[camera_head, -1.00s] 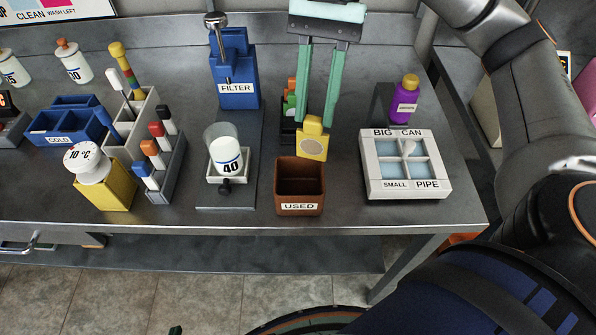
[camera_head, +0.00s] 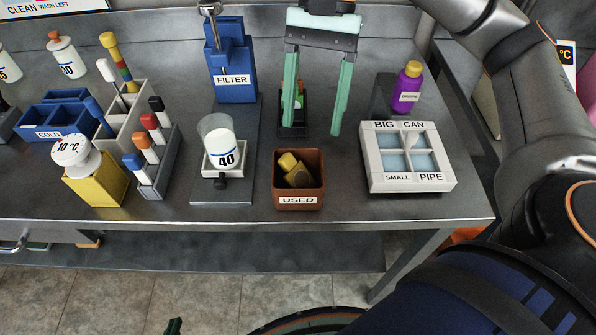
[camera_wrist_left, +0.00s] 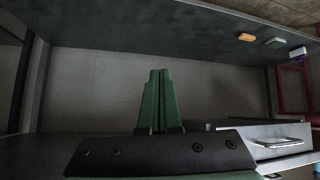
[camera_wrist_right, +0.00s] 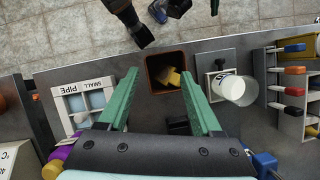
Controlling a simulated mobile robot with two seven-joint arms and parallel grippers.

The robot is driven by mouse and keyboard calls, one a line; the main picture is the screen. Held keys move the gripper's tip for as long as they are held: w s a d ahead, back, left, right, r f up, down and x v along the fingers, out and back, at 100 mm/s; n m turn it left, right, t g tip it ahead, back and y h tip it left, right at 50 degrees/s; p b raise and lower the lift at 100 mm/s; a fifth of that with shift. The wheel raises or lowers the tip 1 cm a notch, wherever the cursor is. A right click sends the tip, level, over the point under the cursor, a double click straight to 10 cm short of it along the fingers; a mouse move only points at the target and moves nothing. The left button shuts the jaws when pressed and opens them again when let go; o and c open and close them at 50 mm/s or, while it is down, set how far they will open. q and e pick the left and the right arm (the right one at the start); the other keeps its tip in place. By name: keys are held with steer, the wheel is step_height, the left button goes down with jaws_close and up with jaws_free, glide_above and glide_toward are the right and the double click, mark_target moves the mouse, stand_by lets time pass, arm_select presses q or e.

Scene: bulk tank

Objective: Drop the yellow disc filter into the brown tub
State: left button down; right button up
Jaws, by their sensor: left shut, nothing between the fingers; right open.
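The yellow disc filter (camera_head: 297,177) lies tilted inside the brown tub (camera_head: 299,201) labelled USED, at the front of the bench. In the right wrist view the filter (camera_wrist_right: 172,76) shows inside the tub (camera_wrist_right: 150,76) too. My right gripper (camera_head: 314,116) is open and empty, its fingers above and behind the tub in the head view. My left gripper (camera_wrist_left: 160,74) is shut and empty in the left wrist view, away from the bench top. Only a small green tip of it (camera_head: 174,326) shows at the bottom of the head view.
A white strainer box (camera_head: 407,187) stands right of the tub. A glass with a white 40 jar (camera_head: 221,148) and the blue FILTER stand (camera_head: 231,92) are to the left. A purple bottle (camera_head: 406,88) stands behind right. Bare bench lies between tub and strainer box.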

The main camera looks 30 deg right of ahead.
arm_select(q)
steer(key=shift+n+y, duration=0.3)
steer(key=shift+y, duration=0.1)
steer(key=a+r+p, duration=0.1)
steer(key=s+a+r+p, duration=0.1)
steer(key=p, duration=0.1)
steer(key=a+r+p, duration=0.1)
steer(key=p, duration=0.1)
steer(key=shift+s, duration=0.25)
arm_select(e)
steer(key=v, duration=1.2)
steer(key=shift+r, duration=0.3)
arm_select(q)
steer(key=shift+d, duration=0.1)
